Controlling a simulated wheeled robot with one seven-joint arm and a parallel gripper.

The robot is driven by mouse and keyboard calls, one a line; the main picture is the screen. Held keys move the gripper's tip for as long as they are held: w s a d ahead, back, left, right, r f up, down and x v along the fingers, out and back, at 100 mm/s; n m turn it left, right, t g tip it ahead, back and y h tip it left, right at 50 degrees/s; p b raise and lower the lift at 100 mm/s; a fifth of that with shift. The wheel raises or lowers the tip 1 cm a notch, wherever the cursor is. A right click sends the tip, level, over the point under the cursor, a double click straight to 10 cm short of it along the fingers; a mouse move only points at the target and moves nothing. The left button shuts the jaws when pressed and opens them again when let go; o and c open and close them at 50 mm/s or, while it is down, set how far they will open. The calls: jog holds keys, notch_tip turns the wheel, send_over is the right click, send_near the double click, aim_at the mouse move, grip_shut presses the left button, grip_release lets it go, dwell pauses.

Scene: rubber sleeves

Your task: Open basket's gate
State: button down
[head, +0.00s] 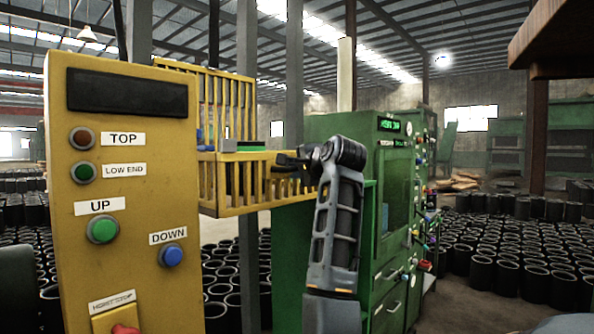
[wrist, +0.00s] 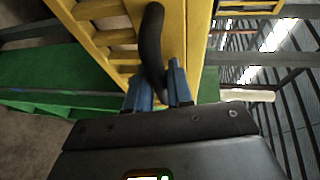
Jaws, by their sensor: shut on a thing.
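The yellow barred basket (head: 228,206) hangs in the middle of the head view, behind the control panel. Its gate looks like the yellow slatted section (head: 285,190) at its right end. A curved black handle (wrist: 152,45) runs down the yellow frame in the wrist view. My gripper (head: 296,162) is at the basket's right end, and in the wrist view its blue fingers (wrist: 160,88) are shut on the black handle. The exact contact is partly hidden by my gripper's body. From these frames I cannot tell whether the gate has swung at all.
A yellow control panel (head: 122,215) with coloured buttons stands at the left. A green machine (head: 392,190) stands just right of and behind my arm. Many black rubber sleeves (head: 510,250) cover the floor. A grey post (head: 246,90) rises behind the basket.

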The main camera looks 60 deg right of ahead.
jog(key=shift+f, duration=0.2)
jog(key=s+f+m+t+h+b, duration=0.2)
jog(key=s+f+m+h+b, duration=0.1)
jog(key=b, duration=1.1)
jog(key=s+a+f+m+t+h+b, duration=0.1)
jog(key=s+f+m+t+h+b, duration=0.2)
jog(key=b, duration=1.1)
notch_tip(320, 180, down, 6)
jog(key=m+h, duration=0.3)
jog(key=h, duration=0.2)
jog(key=shift+a+h+b, duration=0.3)
jog(key=shift+b, duration=0.05)
jog(key=c, duration=1.1)
grip_release()
jog(key=shift+s, duration=0.1)
jog(key=v, duration=0.7)
jog(key=shift+f, duration=0.4)
